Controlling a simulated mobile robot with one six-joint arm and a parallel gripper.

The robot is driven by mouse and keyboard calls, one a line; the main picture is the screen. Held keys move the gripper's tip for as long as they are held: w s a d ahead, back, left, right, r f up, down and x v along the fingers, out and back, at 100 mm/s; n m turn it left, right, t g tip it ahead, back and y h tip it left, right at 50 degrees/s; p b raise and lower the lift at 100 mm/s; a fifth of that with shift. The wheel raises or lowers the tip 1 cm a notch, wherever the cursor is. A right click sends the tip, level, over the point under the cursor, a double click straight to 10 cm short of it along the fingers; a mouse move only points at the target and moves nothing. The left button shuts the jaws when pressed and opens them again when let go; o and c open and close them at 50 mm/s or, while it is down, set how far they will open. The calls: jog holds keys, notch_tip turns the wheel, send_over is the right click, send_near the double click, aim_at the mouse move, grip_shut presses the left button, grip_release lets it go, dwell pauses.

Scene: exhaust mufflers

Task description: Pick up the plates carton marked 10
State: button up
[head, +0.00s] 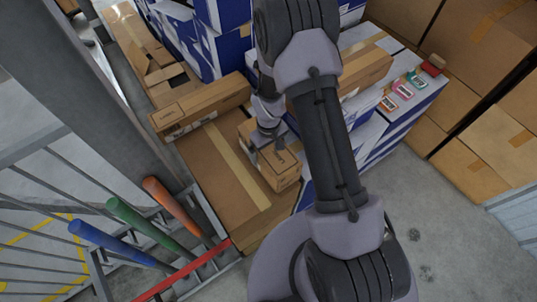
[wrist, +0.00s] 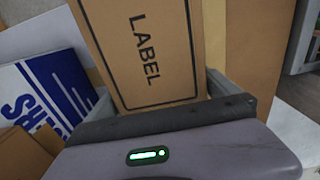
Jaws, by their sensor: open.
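A small brown carton (head: 284,174) lies on a large taped carton (head: 196,152) in the head view. No number 10 can be read on it. My gripper (head: 268,143) is right over this small carton and hides part of its top. In the wrist view, a brown carton face (wrist: 150,45) printed LABEL inside a black outline fills the space between my fingers. My open gripper (wrist: 158,95) has one finger on either side of this carton. I cannot tell whether the fingers touch it.
A long brown carton (head: 203,105) lies just left of my gripper. Blue and white boxes (head: 205,45) stand behind, and brown cartons (head: 485,100) are stacked at right. Orange, green and blue handles (head: 130,215) and a red bar (head: 185,272) are at lower left. Grey floor (head: 440,230) is clear at right.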

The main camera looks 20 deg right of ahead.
notch_tip(320, 180, down, 2)
jog(key=shift+f, duration=0.25)
jog(key=shift+r, duration=0.1)
jog(key=shift+c, duration=0.9)
jog(key=c, duration=1.6)
jog(key=shift+r, duration=0.15)
